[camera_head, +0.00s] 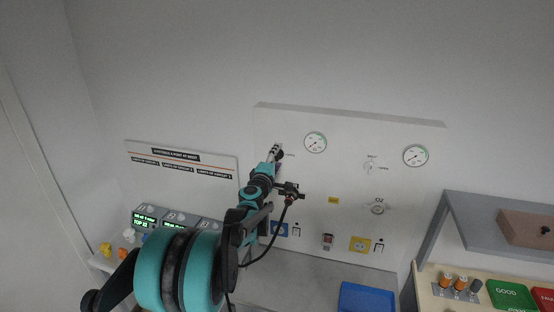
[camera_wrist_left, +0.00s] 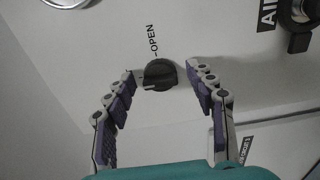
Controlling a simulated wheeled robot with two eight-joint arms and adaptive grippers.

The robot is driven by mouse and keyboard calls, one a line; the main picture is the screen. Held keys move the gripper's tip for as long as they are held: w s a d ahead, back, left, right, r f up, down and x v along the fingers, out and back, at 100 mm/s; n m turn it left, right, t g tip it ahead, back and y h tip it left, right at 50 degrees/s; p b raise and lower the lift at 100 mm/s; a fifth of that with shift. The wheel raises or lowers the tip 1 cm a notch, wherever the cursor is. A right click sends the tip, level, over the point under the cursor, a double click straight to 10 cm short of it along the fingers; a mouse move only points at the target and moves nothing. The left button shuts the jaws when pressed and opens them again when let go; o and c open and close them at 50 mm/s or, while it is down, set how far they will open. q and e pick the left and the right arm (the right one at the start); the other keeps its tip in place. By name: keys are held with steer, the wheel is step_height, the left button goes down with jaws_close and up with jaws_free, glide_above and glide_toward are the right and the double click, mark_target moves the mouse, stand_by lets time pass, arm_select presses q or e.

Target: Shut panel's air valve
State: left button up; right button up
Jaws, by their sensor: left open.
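The white wall panel (camera_head: 345,190) carries the valves and gauges. In the left wrist view a black knob (camera_wrist_left: 160,74) sits on the panel with the word OPEN printed beside it. My left gripper (camera_head: 276,152) is at the upper left of the panel in the head view. It is open, and in the wrist view its two fingers (camera_wrist_left: 162,80) stand on either side of the knob, which lies between the fingertips. I cannot tell whether they touch it. In the head view the gripper mostly hides the knob. My right gripper is not in view.
Two gauges, left (camera_head: 315,142) and right (camera_head: 415,155), are on the panel. A dark round fitting (camera_wrist_left: 302,10) is beside a label starting with AI. A grey shelf (camera_head: 490,215) juts out at right; a blue bin (camera_head: 366,298) stands below the panel.

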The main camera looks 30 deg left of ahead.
arm_select(q)
steer(key=v, duration=1.2)
steer(key=shift+f, duration=0.1)
